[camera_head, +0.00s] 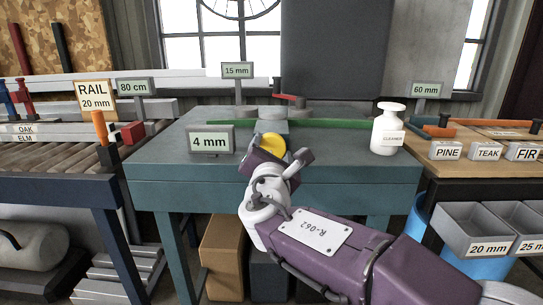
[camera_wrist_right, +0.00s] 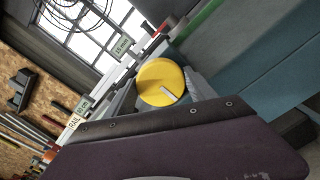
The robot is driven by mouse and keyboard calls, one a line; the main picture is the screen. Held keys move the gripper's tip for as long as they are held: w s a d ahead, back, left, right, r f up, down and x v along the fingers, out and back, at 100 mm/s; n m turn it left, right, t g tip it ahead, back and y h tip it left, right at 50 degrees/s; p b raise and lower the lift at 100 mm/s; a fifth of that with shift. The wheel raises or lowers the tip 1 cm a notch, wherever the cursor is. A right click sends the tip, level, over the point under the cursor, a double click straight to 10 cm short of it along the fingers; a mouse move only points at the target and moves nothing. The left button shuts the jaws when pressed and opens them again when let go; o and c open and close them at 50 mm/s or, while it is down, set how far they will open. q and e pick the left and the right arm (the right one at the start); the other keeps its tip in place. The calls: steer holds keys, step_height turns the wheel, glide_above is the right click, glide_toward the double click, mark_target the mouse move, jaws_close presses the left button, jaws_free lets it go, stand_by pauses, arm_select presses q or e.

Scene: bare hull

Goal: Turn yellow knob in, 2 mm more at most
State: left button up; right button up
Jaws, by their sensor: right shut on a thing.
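The yellow knob (camera_head: 273,144) is on the front of the teal bench, at the near end of a grey-green block. In the right wrist view the knob (camera_wrist_right: 155,78) shows as a round face with a pale pointer mark towards its lower right. My right gripper (camera_head: 279,154) is at the knob and shut on it; its fingers hide part of the knob's edge. A sign reading "4 mm" (camera_head: 210,141) stands on the bench to the left of the knob. My left gripper is in neither view.
A green bar (camera_head: 330,123) lies across the teal bench (camera_head: 170,150) behind the knob. A white cleaner bottle (camera_head: 387,132) stands at the right. A "15 mm" sign (camera_head: 237,71) stands behind. The bench top left of the bottle is mostly clear.

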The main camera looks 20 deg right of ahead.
steer(key=shift+f, duration=0.1)
stand_by(0.3)
steer(key=o, duration=1.4)
